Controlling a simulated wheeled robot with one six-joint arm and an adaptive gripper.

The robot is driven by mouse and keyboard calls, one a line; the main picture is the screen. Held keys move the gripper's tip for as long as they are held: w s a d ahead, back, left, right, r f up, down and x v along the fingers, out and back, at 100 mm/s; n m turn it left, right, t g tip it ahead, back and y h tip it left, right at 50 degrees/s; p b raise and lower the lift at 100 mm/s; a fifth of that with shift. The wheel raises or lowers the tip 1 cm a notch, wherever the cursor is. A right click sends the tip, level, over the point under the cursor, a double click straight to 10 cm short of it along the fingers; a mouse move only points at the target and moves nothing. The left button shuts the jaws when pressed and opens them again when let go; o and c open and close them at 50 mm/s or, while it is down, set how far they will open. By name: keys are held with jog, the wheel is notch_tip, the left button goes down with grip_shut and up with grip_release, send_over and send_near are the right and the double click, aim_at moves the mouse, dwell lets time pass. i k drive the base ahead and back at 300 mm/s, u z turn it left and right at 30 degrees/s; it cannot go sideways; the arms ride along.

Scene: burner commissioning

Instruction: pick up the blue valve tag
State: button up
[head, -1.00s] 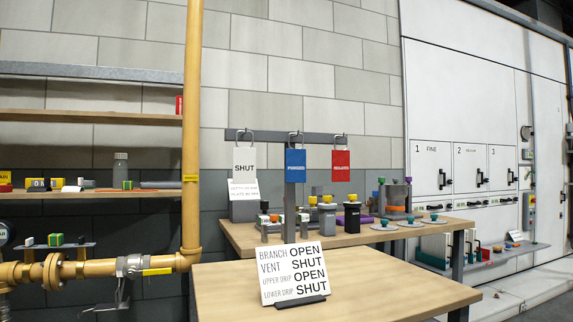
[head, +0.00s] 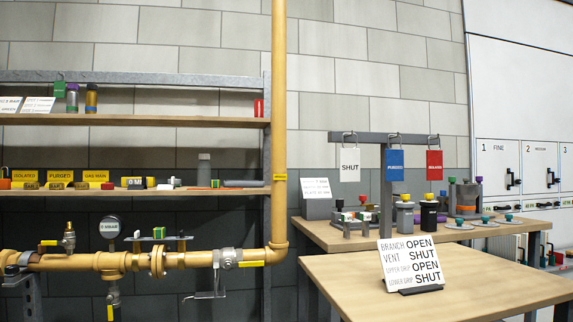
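The blue valve tag (head: 394,166) hangs from a hook on a grey rack (head: 376,138). It is the middle one of three tags. A white tag reading SHUT (head: 349,165) hangs to its left and a red tag (head: 434,164) to its right. The blue tag carries small white lettering and hangs clear in front of the wall, partly over the rack's post. My gripper is not in view.
A wooden table (head: 470,281) with a sign card (head: 410,262) stands in front of the rack. A second bench (head: 325,233) behind it holds several fittings. A yellow vertical pipe (head: 279,120) and shelves (head: 130,120) stand to the left.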

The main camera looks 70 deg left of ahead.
aim_at(395, 159)
jog(key=u, duration=1.8)
